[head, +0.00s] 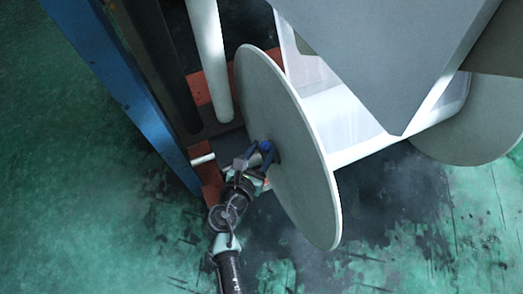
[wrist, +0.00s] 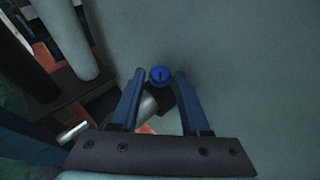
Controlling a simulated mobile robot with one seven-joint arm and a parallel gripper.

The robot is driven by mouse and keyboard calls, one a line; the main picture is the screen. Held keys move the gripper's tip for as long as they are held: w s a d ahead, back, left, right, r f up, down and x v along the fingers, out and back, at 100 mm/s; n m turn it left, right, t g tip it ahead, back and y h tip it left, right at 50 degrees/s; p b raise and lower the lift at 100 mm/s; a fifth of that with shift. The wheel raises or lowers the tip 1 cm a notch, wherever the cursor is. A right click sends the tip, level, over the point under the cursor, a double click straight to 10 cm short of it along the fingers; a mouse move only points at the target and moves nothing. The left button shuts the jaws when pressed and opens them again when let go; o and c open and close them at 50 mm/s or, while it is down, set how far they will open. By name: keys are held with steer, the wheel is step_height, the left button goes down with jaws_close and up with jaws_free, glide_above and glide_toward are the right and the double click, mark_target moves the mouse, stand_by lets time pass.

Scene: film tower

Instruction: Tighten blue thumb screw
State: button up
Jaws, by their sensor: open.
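The blue thumb screw (wrist: 160,75) is a small round knob with a dark slot in the wrist view. It sits in front of the grey disc (wrist: 230,70), on the end of a metal shaft piece (wrist: 148,108). In the head view the screw (head: 266,146) shows small near the middle of the round disc (head: 285,150). My gripper (wrist: 159,73) is open. Its two blue fingers stand on the left and right of the screw with a gap on each side. In the head view my gripper (head: 262,152) is close to the disc's hub.
White film (head: 345,120) runs behind the disc to another grey disc (head: 485,115) at the right. A blue frame post (head: 125,90), a white roller (head: 208,60) and a red-orange base (head: 207,88) stand at the left. Green stained floor (head: 80,200) is open at lower left.

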jaws_close()
steer(key=shift+a+m+h, duration=0.1)
steer(key=shift+m+h, duration=0.2)
steer(key=shift+h, duration=0.1)
steer(key=m+g+h, duration=0.1)
steer(key=m+h, duration=0.1)
steer(key=m+g+h+b, duration=0.1)
steer(key=shift+w+a+g, duration=0.3)
steer(key=shift+w+a, duration=0.1)
steer(key=m, duration=0.1)
steer(key=m+g+h+b, duration=0.1)
steer(key=m+g+h, duration=0.1)
steer(key=shift+w+a, duration=0.2)
steer(key=shift+w, duration=0.05)
steer(key=m+g+b, duration=0.1)
steer(key=m+g+h+b, duration=0.1)
steer(key=m+g+b, duration=0.1)
steer(key=g+b, duration=0.1)
steer(key=shift+w+f+m+h, duration=0.2)
steer(key=shift+w+m+h, duration=0.1)
steer(key=shift+h, duration=0.1)
steer(key=m+g+b, duration=0.2)
steer(key=b, duration=0.1)
steer(key=shift+w+r+g+h, duration=0.15)
steer(key=shift+g+h, duration=0.15)
